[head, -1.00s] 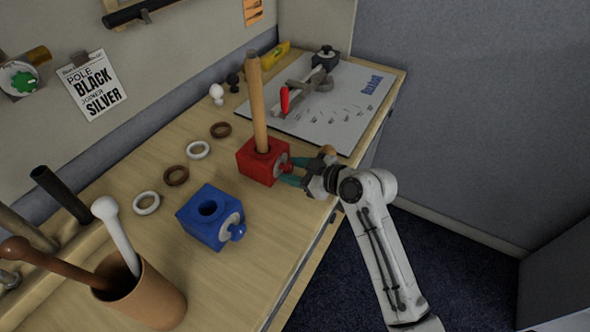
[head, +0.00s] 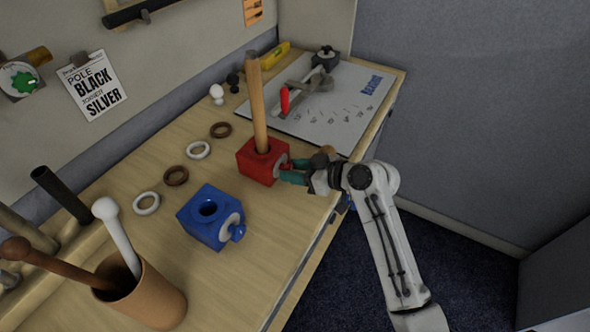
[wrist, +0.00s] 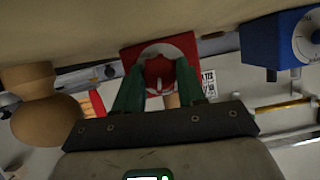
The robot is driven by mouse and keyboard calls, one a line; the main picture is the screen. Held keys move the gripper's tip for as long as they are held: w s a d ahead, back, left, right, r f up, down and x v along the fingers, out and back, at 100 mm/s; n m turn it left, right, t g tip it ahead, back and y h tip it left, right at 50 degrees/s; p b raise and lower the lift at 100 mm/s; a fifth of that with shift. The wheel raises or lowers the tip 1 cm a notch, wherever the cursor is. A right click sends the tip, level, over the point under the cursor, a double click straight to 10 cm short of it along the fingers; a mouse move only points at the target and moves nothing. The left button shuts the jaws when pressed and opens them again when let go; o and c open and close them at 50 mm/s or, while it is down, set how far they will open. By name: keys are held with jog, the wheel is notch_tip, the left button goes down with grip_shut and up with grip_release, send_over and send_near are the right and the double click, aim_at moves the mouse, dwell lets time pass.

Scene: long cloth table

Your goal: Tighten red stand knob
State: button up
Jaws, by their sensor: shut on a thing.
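The red stand (head: 257,166) is a block on the wooden table with a light wooden pole (head: 257,105) standing in its top. Its knob side faces the table's front edge. My gripper (head: 288,172) is at that side, with its green fingers shut on the red knob. In the wrist view the red stand (wrist: 185,45) lies straight ahead, with a round pale dial on its face. The green fingers (wrist: 158,88) reach to either side of the dial.
A blue stand (head: 203,222) with a blue knob sits nearer on the table and also shows in the wrist view (wrist: 262,45). Several rings lie along the back. A white board (head: 340,110) lies beyond. A brown cup (head: 140,297) holds poles at the near left.

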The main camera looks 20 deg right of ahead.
jog(key=shift+w+d+m+g+y, duration=0.1)
jog(key=shift+m+g+y, duration=0.55)
jog(key=shift+m, duration=0.85)
jog(key=shift+y, duration=0.25)
jog(key=o, duration=1.1)
jog(key=shift+c, duration=0.2)
jog(key=shift+d, duration=0.1)
jog(key=b+v, duration=0.1)
jog(key=v, duration=0.9)
jog(key=shift+s+d, duration=0.15)
jog(key=shift+s, duration=0.15)
jog(key=shift+c, duration=0.4)
